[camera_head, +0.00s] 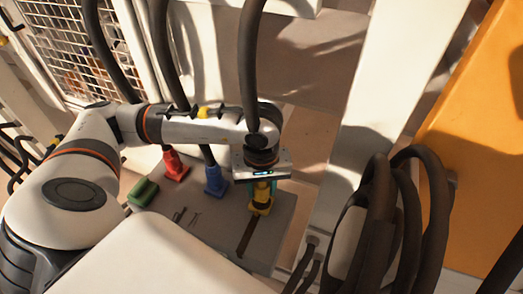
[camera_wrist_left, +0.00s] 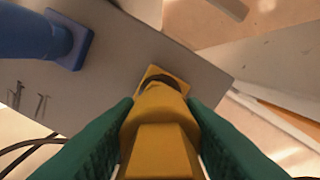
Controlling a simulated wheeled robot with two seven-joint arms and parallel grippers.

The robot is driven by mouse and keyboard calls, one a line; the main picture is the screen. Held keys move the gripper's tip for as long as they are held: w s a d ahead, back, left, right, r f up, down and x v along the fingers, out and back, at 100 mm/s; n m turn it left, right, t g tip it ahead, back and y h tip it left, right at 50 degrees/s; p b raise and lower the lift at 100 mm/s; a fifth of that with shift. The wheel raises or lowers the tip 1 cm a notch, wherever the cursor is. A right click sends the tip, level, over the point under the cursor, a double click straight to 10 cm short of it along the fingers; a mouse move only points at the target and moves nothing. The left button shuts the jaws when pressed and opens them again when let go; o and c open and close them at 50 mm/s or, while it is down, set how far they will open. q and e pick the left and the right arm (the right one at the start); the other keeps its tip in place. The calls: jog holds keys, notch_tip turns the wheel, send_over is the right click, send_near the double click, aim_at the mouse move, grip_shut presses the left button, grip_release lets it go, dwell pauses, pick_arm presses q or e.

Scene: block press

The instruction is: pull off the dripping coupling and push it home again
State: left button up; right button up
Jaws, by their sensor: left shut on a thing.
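My left gripper (camera_head: 262,186) is shut on the yellow coupling (camera_head: 261,203) at the right end of a grey panel (camera_head: 225,222). In the left wrist view my gripper's dark green fingers (camera_wrist_left: 160,128) close on both sides of the yellow coupling (camera_wrist_left: 158,135). Its yellow square base (camera_wrist_left: 176,80) sits on the panel, with a dark ring between the two. I cannot tell if the coupling is fully seated. A dark streak (camera_head: 247,237) runs down the panel below it. The red coupling (camera_head: 175,166) and blue coupling (camera_head: 215,181) stand to its left. My right gripper is out of view.
A green piece (camera_head: 142,192) sits at the panel's left end. Dark hoses (camera_head: 250,60) hang from above, close to my left arm. Thick looped hoses (camera_head: 385,220) and an orange cabinet (camera_head: 480,160) stand to the right. A wire mesh (camera_head: 75,45) is at upper left.

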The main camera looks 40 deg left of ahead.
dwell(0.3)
pick_arm(q)
jog(key=shift+b, duration=0.5)
dwell(0.4)
jog(key=shift+b, duration=0.4)
jog(key=shift+f+b, duration=0.7)
jog(key=shift+b, duration=0.1)
dwell(0.5)
jog(key=o, duration=1.3)
jog(key=shift+c, duration=0.2)
